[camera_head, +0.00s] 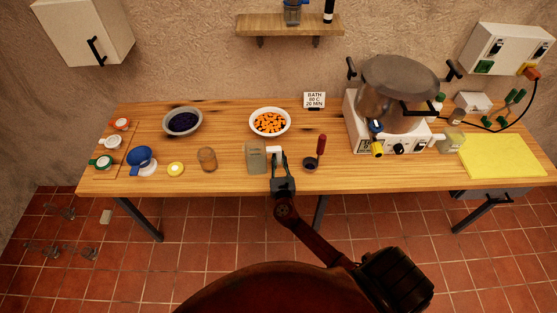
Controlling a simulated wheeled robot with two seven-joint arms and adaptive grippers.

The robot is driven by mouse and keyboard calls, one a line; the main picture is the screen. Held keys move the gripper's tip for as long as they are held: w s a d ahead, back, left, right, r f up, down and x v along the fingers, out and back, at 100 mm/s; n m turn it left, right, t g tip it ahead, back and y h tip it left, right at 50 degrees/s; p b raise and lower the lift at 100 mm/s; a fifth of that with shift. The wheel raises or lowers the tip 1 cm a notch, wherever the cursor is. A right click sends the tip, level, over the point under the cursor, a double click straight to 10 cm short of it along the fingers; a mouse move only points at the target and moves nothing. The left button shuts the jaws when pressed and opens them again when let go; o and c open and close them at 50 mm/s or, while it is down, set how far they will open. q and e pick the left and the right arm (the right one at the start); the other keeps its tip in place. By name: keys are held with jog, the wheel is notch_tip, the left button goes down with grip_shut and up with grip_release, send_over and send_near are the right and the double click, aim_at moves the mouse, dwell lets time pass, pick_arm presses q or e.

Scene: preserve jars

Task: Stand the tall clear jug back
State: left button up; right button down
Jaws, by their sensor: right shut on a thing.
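The tall clear jug (256,159) looks greyish and see-through. It is upright at the front middle of the wooden table, and I cannot tell whether its base touches the wood. My right gripper (279,157) is at its right side, where a short pale part sticks out like a handle. The gripper is shut there, and its fingers hide part of what they hold. My left gripper is not in view.
A glass jar (207,159) stands left of the jug, and a small dark pot (310,164) and a red-handled tool (321,146) stand right. Behind are a bowl of orange pieces (270,122) and a dark-filled bowl (183,122). A large steel pot (396,85) is at right.

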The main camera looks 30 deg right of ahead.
jog(key=shift+f, duration=0.15)
jog(key=shift+f, duration=0.15)
jog(key=c, duration=1.8)
grip_release()
jog(key=shift+f, duration=0.2)
jog(key=b+v, duration=0.1)
jog(key=v, duration=0.7)
